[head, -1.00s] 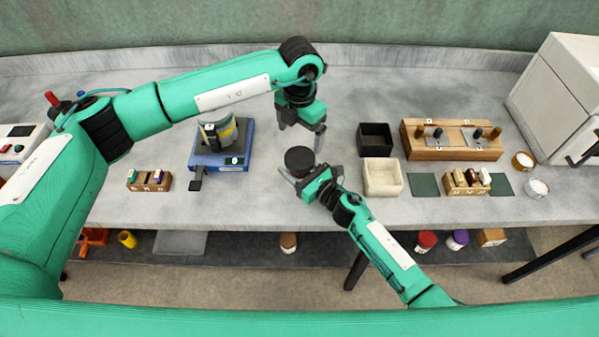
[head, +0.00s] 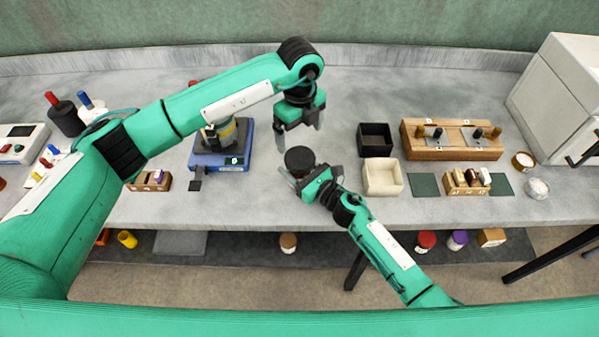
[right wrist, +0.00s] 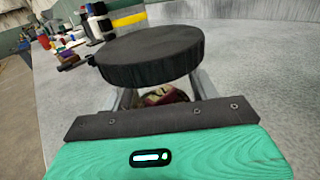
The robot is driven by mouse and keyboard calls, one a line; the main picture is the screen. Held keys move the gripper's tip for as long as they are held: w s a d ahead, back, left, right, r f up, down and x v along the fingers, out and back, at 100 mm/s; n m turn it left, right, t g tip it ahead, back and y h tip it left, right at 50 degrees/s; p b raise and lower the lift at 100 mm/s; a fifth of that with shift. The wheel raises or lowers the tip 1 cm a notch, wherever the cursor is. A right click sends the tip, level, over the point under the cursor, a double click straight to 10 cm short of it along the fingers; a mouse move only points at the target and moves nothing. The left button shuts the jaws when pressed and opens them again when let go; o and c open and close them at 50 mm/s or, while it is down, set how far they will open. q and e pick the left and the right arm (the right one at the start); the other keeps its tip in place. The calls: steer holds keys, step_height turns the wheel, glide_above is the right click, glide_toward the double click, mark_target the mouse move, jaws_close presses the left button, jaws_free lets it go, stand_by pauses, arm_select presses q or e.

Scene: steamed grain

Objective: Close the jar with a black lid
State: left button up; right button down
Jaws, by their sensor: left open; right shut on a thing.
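The round black lid (head: 299,160) is on top of the jar, and it fills much of the right wrist view (right wrist: 150,56). Part of the jar (right wrist: 165,96) shows beneath the lid between my right fingers, with reddish and pale patches. My right gripper (head: 297,178) is shut on the jar below the lid. I cannot tell whether the lid is fully seated. My left gripper (head: 299,130) is open and empty, above and behind the lid and apart from it.
A blue scale (head: 218,160) with a grey-and-yellow container stands left. A black bin (head: 376,139), a cream bin (head: 383,177) and a wooden rack (head: 452,141) stand right. A small wooden block (head: 151,181) sits front left. The bench between the scale and bins is otherwise clear.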

mark_target(300, 157)
arm_select(q)
steer(key=shift+n, duration=0.4)
steer(key=shift+f, duration=4)
